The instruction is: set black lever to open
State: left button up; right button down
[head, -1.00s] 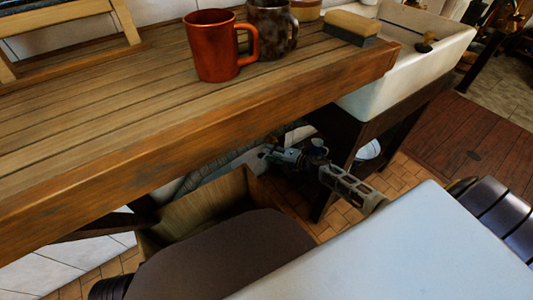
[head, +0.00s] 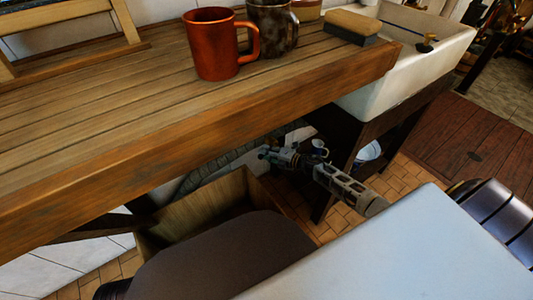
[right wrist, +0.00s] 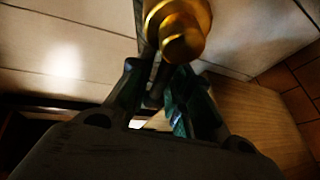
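My right gripper (head: 268,154) reaches low under the wooden counter in the head view. In the right wrist view my right gripper (right wrist: 157,70) has its two dark fingers just below a round brass fitting (right wrist: 178,30). A narrow dark bar, which may be the black lever (right wrist: 154,84), shows between the fingers. It is too dark to tell whether the fingers touch it. The lever cannot be made out in the head view. My left gripper is not in view.
The wooden counter (head: 150,110) hangs over the reach, with an orange mug (head: 212,45), a dark mug (head: 270,28) and a sponge-like block (head: 352,24) on it. A white sink (head: 400,75) stands at right. A wooden crate (head: 190,211) sits below the counter.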

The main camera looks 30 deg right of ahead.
jog(key=shift+r+m, duration=0.25)
jog(key=shift+m, duration=0.15)
dwell(0.4)
jog(key=c, duration=1.5)
grip_release()
jog(key=shift+v, duration=3.7)
jog(key=shift+f, duration=0.15)
jog(key=shift+s, duration=0.15)
